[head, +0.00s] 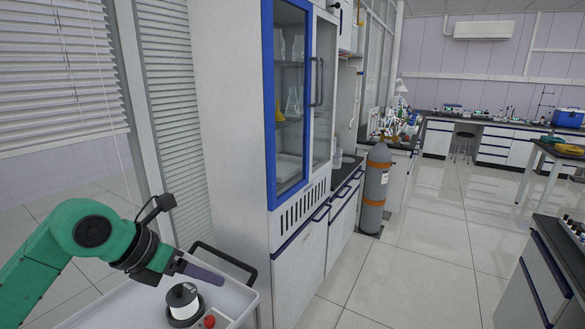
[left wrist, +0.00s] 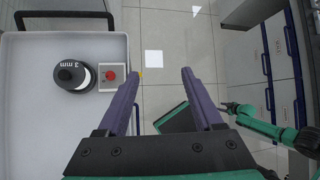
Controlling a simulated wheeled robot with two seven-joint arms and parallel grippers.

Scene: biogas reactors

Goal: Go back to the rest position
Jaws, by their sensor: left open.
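My left gripper (head: 205,273) is at the lower left of the head view, above the white cart tray. Its two purple fingers stand apart with nothing between them, as the left wrist view shows (left wrist: 160,76). A black and white cylinder (head: 182,300) marked "3 mm" stands in the tray near the gripper, apart from the fingers; it also shows in the left wrist view (left wrist: 72,74). A green arm, apparently my right one, shows at the right of the left wrist view. Its small dark end (left wrist: 229,107) is too small to read.
The cart tray (left wrist: 30,120) has a black handle (head: 225,262) and a red button (head: 209,321) on a small box. A tall glass-door cabinet (head: 268,120) stands close by. A grey gas cylinder (head: 373,190) stands beyond it. The tiled floor (head: 430,235) is clear to the right.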

